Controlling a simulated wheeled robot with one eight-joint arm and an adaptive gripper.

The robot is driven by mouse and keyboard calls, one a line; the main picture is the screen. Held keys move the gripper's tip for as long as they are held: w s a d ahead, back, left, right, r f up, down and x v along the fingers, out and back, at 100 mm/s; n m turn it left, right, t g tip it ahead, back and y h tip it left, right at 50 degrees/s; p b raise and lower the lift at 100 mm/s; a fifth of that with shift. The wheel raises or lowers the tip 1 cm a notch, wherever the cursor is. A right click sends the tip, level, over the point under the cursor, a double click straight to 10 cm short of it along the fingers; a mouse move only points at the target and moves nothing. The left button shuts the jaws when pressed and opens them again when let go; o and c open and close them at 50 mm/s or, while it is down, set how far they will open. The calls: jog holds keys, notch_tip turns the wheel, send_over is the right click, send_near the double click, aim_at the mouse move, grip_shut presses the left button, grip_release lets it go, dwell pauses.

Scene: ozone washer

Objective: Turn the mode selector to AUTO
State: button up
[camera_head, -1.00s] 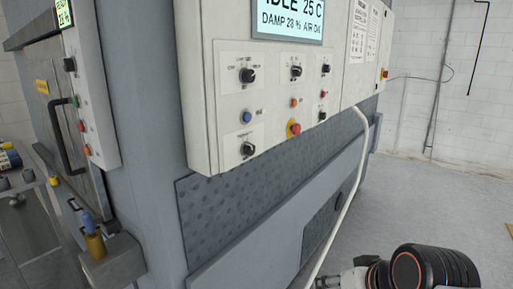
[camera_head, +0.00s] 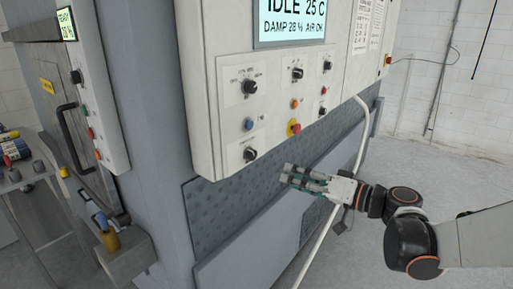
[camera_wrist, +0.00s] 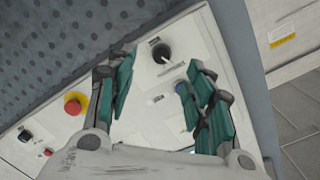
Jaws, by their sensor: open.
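The control panel (camera_head: 215,130) carries several black rotary selectors, and their labels are too small to read, so I cannot tell which one is the mode selector. One is at upper left (camera_head: 249,87), one at lower left (camera_head: 250,154) and one at upper middle (camera_head: 297,73). My gripper (camera_head: 288,174) is open and empty, below and right of the lower-left knob in the head view, apart from the panel. In the wrist view, a black knob (camera_wrist: 161,53) shows between the open green-padded fingers, with the blue button (camera_wrist: 181,88) partly behind the right finger.
The display (camera_head: 290,22) reads IDLE 25 C. A white conduit (camera_head: 362,135) runs down beside the panel. Floor at right is open.

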aim_at(254, 155)
jog(key=shift+t+y, duration=0.3)
jog(key=shift+y, duration=0.1)
jog(key=x, duration=0.4)
jog(key=r+b+x, duration=0.1)
jog(key=x, duration=0.4)
jog(key=w+x, duration=0.1)
jog(key=x, duration=0.3)
jog(key=shift+w+r+b, duration=0.15)
jog(key=shift+w+b, duration=0.05)
jog(key=shift+b, duration=0.2)
jog(key=c, duration=1.1)
